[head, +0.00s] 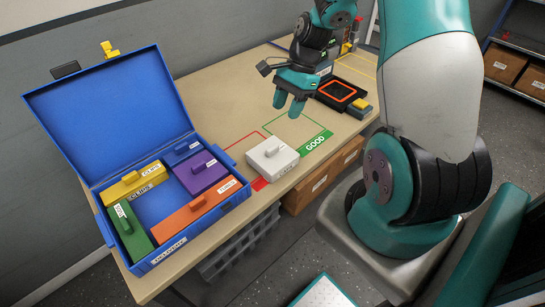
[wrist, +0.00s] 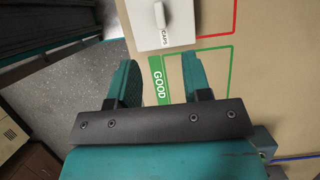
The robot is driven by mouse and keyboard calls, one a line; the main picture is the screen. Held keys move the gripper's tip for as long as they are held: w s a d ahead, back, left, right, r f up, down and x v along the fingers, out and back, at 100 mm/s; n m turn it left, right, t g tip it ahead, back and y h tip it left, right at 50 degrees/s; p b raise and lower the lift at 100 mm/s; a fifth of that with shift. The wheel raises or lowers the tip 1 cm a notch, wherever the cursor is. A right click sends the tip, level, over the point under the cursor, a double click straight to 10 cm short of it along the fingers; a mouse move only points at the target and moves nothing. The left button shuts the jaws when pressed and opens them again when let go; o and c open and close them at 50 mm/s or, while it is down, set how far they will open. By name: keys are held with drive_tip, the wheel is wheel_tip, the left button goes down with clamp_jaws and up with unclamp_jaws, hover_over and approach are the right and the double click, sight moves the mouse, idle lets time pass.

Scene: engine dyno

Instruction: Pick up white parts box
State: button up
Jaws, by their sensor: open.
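The white parts box (head: 272,160) sits on the tan workbench (head: 222,113), with a small handle on its lid. It lies just left of the green GOOD label (head: 316,143), over part of a red outlined area. In the wrist view the white box (wrist: 160,30) is at the top, beyond the fingertips, its label partly readable. My gripper (head: 289,106) is above the bench, up and to the right of the box in the head view. Its two fingers (wrist: 158,75) are apart with nothing between them, and the GOOD label shows in the gap.
An open blue case (head: 167,255) at left holds several coloured boxes, including an orange box (head: 196,210) and a purple box (head: 202,172). A black device with an orange ring (head: 336,90) stands right of my gripper. The green outlined area (head: 300,129) is bare.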

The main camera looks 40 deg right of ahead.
sight(273, 147)
drive_tip(key=p+x, duration=0.1)
drive_tip(key=x, duration=1)
drive_tip(key=shift+f+p, duration=0.35)
clamp_jaws()
